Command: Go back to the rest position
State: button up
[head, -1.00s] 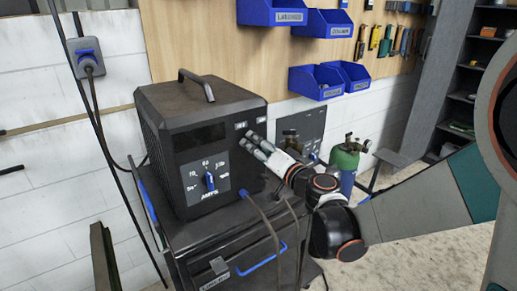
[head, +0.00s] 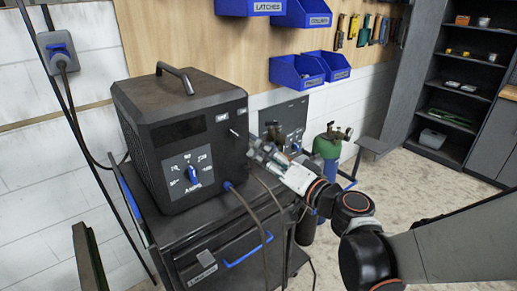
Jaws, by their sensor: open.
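My gripper (head: 256,148) is open and looks empty. A small gap seems to separate the fingertips from that face, and a short pale lever (head: 235,133) shows there. My arm reaches in from the lower right, bent at the wrist. The welder's front has a blue dial (head: 192,174) marked AMPS.
The welder stands on a dark cart (head: 200,236) with a blue-handled drawer. A green gas cylinder (head: 327,146) stands behind my wrist. Blue bins (head: 296,72) hang on the wall. Dark shelves (head: 465,80) stand at the right, with open floor (head: 410,185) before them.

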jog(key=shift+s, duration=0.1)
jog(key=s+d+f+n+g+h, duration=0.1)
jog(key=s+d+f+g+h, duration=0.1)
jog(key=s, duration=0.4)
jog(key=s+d+f+n+g+h, duration=0.1)
jog(key=s+d+f+g+h, duration=0.1)
jog(key=s+d, duration=0.4)
jog(key=s+d+f+n+g+h, duration=0.1)
jog(key=s+d+g+h, duration=0.3)
jog(key=s, duration=0.4)
jog(key=shift+s+d+f+h, duration=0.2)
jog(key=shift+d+f+h, duration=0.3)
jog(key=shift+f+h, duration=0.45)
